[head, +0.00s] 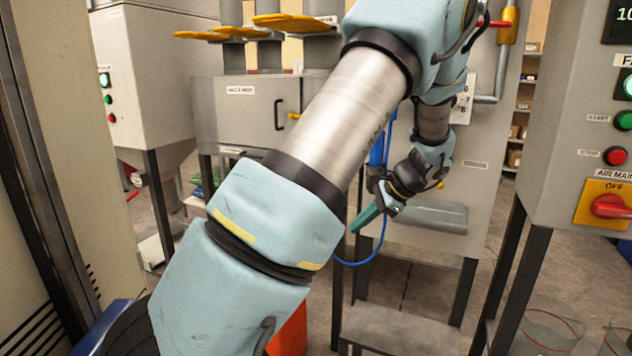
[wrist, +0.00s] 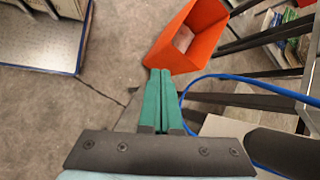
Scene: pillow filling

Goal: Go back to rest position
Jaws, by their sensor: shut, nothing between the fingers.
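My gripper (wrist: 160,74) shows in the wrist view with its two green fingers pressed together and nothing between them. It points down over the floor, and its tips appear near the lower edge of an orange bin (wrist: 186,40). In the head view my gripper (head: 363,222) hangs in front of the grey machine, with my arm bent high across the middle of the picture. Part of the orange bin (head: 291,335) shows low behind my arm. I cannot tell how far the fingertips are above the bin.
A blue hose (head: 368,258) hangs close to my gripper. A control panel with an air main switch (head: 608,206) stands at the right. A grey hopper machine (head: 160,70) is at the left. A low metal platform (head: 405,328) lies below. Dark machine legs surround the floor.

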